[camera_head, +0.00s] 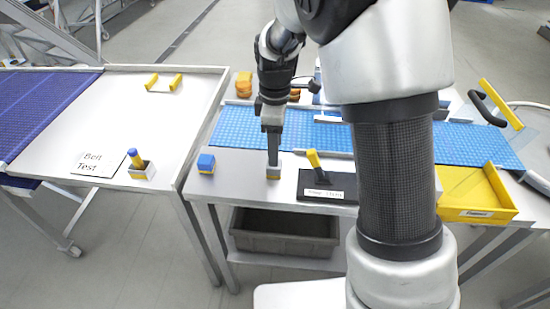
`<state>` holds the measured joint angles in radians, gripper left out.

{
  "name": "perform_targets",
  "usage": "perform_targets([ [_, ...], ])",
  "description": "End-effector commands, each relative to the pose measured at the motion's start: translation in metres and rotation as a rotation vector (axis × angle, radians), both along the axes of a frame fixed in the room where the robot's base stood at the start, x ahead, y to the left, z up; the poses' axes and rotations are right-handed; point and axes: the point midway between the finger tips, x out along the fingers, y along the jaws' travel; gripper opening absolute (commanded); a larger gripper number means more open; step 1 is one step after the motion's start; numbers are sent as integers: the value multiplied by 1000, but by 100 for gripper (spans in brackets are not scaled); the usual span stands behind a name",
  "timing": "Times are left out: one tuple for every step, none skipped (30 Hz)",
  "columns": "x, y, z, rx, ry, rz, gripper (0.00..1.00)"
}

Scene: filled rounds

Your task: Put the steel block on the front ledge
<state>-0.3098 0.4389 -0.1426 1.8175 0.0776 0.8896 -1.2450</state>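A small grey block (273,173), which looks like the steel block, sits on or just above the front ledge (235,168), the pale strip in front of the blue belt. It has a yellowish lower part. My gripper (273,160) points straight down with its fingertips at the top of this block. The fingers overlap in this view, so I cannot tell whether they grip it, or whether the block touches the ledge.
A black board with a yellow-handled tool (316,165) lies to the right. A yellow tray (478,212) is at the far right. A grey bin (285,243) is below. Bare ledge shows between the blue block and my gripper.

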Motion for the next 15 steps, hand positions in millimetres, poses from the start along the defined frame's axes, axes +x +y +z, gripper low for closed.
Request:
perform_targets([
  [1,0,13,1,-3,1,51],
  [1,0,18,0,-3,1,51],
  [1,0,25,0,-3,2,51],
  [1,0,30,0,-3,2,51],
  [0,0,34,1,-2,2,51],
  [0,0,39,1,-2,2,51],
  [0,0,42,0,-1,1,51],
  [0,0,44,0,0,1,51],
  [0,0,47,0,0,0,51],
  [-1,0,49,1,-2,-4,51],
  [-2,-1,53,2,-5,-13,51],
  [-4,-4,59,6,-13,-34,51],
  [-7,-6,66,10,-22,-59,51],
  [-11,-9,73,16,-34,-91,51],
  [-19,-14,85,25,-53,-146,51],
])
